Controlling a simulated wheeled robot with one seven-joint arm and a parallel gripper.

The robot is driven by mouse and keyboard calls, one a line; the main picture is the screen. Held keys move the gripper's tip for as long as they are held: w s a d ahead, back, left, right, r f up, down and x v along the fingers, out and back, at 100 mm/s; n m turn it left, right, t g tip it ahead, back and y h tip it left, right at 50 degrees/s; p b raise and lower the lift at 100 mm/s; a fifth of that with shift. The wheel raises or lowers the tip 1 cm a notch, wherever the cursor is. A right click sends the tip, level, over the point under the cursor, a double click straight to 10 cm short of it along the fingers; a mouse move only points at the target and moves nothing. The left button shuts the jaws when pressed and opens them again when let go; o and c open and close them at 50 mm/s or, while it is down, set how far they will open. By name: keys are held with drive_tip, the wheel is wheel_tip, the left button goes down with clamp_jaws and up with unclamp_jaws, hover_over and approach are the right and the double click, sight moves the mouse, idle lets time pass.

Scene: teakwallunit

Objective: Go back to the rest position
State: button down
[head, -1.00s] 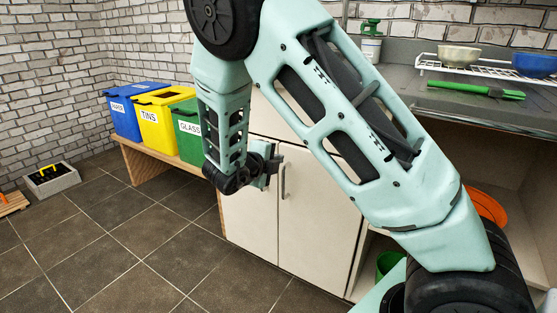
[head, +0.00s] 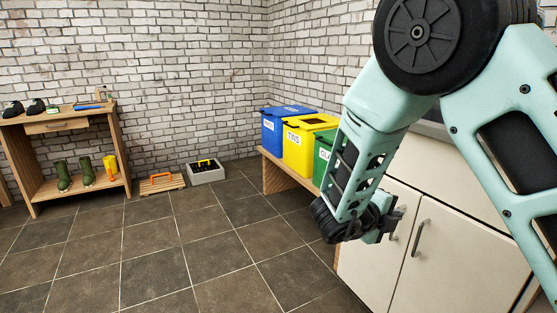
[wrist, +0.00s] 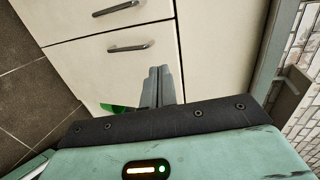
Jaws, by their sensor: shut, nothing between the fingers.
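My gripper (wrist: 160,86) shows in the wrist view with its two grey fingers together and nothing between them. It points at the cream cabinet (wrist: 75,65) with grey bar handles. In the head view my gripper (head: 392,222) is at the end of my folded pale-green arm, in front of the cabinet doors (head: 440,255). Whether the fingers touch the cabinet cannot be told. My arm hides much of the counter and part of the green bin.
Blue (head: 273,128), yellow (head: 298,155) and green (head: 321,165) bins stand on a low wooden bench (head: 283,178). A grey crate (head: 206,175) and a wooden slatted rack (head: 155,185) lie by the wall. A wooden table (head: 58,123) stands at left. The tiled floor between is clear.

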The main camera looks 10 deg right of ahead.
drive_tip(key=s+a+r+n+t+y, duration=0.1)
drive_tip(key=s+a+n+t+y, duration=0.2)
drive_tip(key=a+n+y, duration=1.4)
drive_tip(key=s+a+r+n+g, duration=0.1)
drive_tip(key=s+a+n+g, duration=0.25)
drive_tip(key=s+n, duration=0.5)
drive_tip(key=s+a+r+n+g, duration=0.1)
drive_tip(key=s+a+n+g, duration=0.3)
drive_tip(key=s+n, duration=0.5)
drive_tip(key=s+d+n+g+h, duration=0.1)
drive_tip(key=s+d+n+h, duration=0.35)
drive_tip(key=s, duration=0.35)
wheel_tip(320, 180, up, 29)
drive_tip(key=y+p, duration=0.1)
drive_tip(key=p, duration=2.8)
drive_tip(key=shift+a+p, duration=0.15)
drive_tip(key=shift+p, duration=0.15)
